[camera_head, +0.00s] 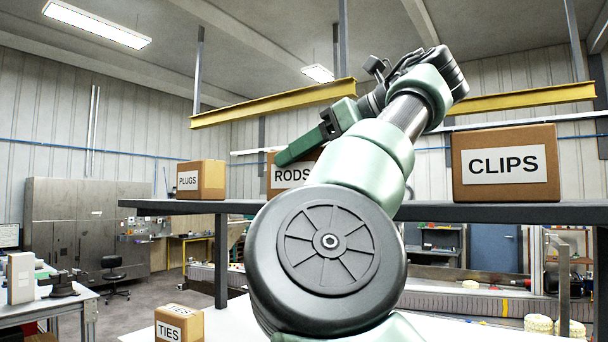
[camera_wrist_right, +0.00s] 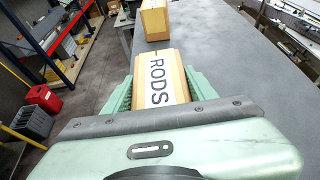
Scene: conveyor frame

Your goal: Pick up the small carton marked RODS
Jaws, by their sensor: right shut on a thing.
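The small carton marked RODS (camera_head: 291,176) is brown with a white label and is at the shelf's level, partly hidden behind my right arm. In the right wrist view the RODS carton (camera_wrist_right: 158,80) sits between the two green fingers. My right gripper (camera_wrist_right: 160,84) is shut on it, one finger along each side. In the head view a green finger of my right gripper (camera_head: 302,147) lies across the carton's top. I cannot tell whether the carton's base touches the shelf. My left gripper is in neither view.
The dark shelf (camera_head: 435,212) also holds a PLUGS carton (camera_head: 201,180) on the left and a larger CLIPS carton (camera_head: 506,163) on the right. A TIES carton (camera_head: 179,324) stands on a lower white surface. Another carton (camera_wrist_right: 154,20) stands beyond RODS. Shelf space right of RODS is clear.

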